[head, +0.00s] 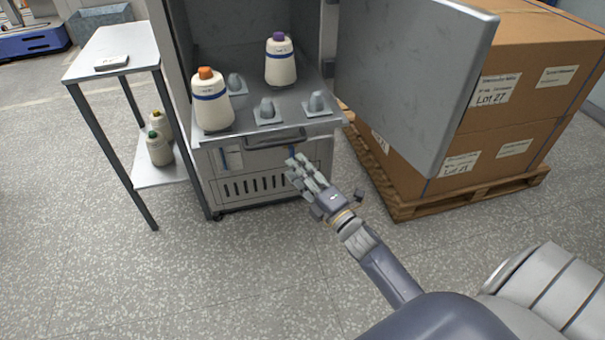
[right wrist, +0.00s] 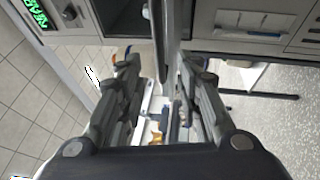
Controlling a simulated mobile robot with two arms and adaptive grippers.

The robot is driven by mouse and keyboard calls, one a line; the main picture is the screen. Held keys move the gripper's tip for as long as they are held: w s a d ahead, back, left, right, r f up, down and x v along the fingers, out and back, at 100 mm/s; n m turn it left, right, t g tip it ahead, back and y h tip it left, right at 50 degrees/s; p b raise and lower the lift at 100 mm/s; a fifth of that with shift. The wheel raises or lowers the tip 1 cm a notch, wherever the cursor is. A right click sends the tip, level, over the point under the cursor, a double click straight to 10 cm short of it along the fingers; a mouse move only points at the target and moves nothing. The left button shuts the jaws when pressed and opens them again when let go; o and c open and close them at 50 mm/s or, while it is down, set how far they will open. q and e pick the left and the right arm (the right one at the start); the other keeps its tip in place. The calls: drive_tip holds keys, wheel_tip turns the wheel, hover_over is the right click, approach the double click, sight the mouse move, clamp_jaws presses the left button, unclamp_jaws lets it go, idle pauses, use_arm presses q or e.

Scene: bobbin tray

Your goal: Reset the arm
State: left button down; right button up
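My right gripper (head: 298,165) is in front of the open cabinet, just below and in front of the tray (head: 275,138) in the head view. In the right wrist view its two fingers stand apart with nothing held between them (right wrist: 155,68). A cream bobbin with an orange top (head: 210,100) stands upright at the tray's front left. A cream bobbin with a purple top (head: 280,60) stands upright further back. Several grey pegs, such as the front one (head: 267,110), are bare. My left gripper is not in view.
The cabinet door (head: 415,75) stands open at the right, close to my right arm. Boxes (head: 530,65) stack on a pallet (head: 440,200) beyond it. The floor in front is clear.

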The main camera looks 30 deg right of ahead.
drive_tip(key=shift+s+f, duration=0.1)
drive_tip(key=shift+s, duration=0.55)
